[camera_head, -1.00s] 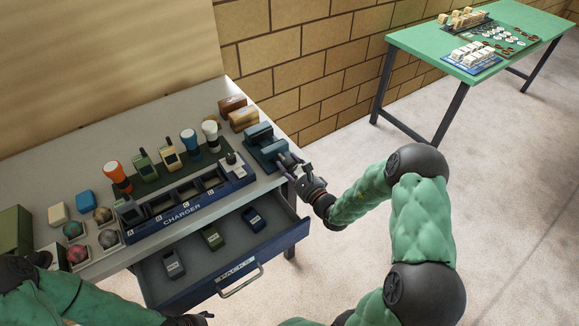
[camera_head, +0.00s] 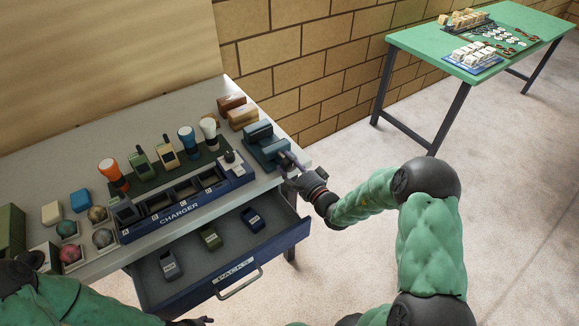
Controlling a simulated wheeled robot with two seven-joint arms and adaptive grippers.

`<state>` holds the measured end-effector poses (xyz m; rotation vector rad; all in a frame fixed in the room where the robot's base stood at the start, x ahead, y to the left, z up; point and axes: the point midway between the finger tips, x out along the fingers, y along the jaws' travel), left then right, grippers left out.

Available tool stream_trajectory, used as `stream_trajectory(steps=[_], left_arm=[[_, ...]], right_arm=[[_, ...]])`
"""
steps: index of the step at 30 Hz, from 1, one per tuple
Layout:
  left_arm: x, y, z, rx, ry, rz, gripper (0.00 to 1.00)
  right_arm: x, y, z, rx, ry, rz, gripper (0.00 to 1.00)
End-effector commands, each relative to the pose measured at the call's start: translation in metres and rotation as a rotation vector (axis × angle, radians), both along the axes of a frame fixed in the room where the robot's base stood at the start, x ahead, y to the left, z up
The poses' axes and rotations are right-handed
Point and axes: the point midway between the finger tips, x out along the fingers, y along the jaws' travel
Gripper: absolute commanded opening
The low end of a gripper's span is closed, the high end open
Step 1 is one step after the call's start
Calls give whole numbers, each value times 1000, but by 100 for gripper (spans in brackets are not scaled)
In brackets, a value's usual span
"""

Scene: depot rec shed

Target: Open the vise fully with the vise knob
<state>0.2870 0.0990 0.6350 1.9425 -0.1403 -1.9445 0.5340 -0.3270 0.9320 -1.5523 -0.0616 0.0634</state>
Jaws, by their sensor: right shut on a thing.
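The blue-grey vise (camera_head: 257,135) sits at the right end of the grey workbench.
A charger rack (camera_head: 180,221) with torches and radios stands left of the vise. An open drawer (camera_head: 217,290) with several packs juts out below. Wooden blocks (camera_head: 242,118) stand behind the vise. A green table (camera_head: 480,45) stands at the back right.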

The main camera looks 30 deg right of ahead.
Motion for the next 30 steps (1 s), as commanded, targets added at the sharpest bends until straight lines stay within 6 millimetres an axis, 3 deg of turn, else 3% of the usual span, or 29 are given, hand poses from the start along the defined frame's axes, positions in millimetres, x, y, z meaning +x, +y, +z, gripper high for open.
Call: stream_trajectory(steps=[12, 29, 30], left_arm=[[0, 0, -11, 0, 0, 0, 60], [0, 0, -11, 0, 0, 0, 60], [0, 0, -11, 0, 0, 0, 60]], right_arm=[[-1, -2, -3, -180, -5, -7, 17], [-1, -3, -1, -206, -10, -9, 17], [0, -3, -1, -207, -11, -8, 61]])
